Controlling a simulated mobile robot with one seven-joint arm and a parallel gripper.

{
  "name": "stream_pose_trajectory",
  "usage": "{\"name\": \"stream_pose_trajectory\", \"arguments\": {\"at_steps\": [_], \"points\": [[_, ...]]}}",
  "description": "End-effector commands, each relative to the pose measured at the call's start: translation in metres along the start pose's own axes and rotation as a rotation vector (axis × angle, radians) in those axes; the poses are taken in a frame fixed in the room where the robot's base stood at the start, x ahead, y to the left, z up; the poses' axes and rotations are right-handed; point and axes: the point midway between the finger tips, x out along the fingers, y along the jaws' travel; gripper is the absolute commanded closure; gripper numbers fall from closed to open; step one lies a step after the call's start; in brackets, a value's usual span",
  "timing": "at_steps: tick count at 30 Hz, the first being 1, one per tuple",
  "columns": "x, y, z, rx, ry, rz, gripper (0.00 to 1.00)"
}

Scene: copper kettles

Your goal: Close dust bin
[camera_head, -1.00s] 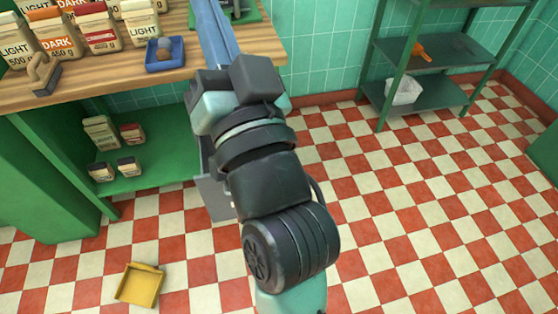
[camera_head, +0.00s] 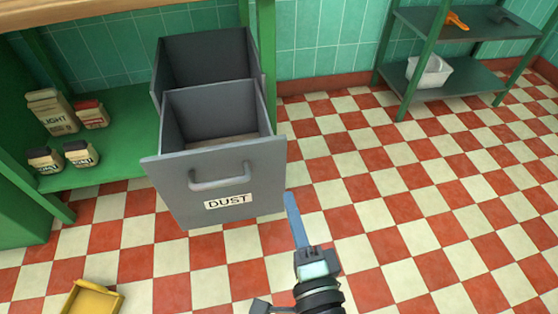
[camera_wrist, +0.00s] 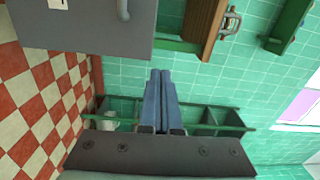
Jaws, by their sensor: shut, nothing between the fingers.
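The dust bin (camera_head: 235,192) is a grey open-topped drawer with a bar handle (camera_head: 220,177) and a "DUST" label on its front. It stands pulled out from under the counter, and its inside shows from above. Its grey front panel (camera_wrist: 85,30) also shows at the upper left of the wrist view. My gripper (camera_head: 289,198) has blue fingers, shut and empty, beside the right edge of the front panel in the head view. In the wrist view the shut fingertips (camera_wrist: 160,74) are clear of the panel.
A green lower shelf (camera_head: 108,150) with several bags and jars is left of the bin. A yellow dustpan (camera_head: 92,300) lies on the floor at the lower left. A metal rack (camera_head: 450,78) stands at the back right. The checkered floor to the right is open.

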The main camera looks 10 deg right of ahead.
Motion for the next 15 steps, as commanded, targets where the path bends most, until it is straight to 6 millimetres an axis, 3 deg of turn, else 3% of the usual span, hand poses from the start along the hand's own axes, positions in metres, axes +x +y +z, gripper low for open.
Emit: {"name": "stream_pose_trajectory", "arguments": {"at_steps": [1, 7, 15], "points": [[-0.004, 0.016, -0.001, 0.022, 0.007, 0.009, 1.0], [-0.003, 0.022, -0.002, 0.05, 0.013, 0.016, 1.0], [0.037, 0.02, -0.003, 0.048, 0.012, 0.013, 1.0]]}}
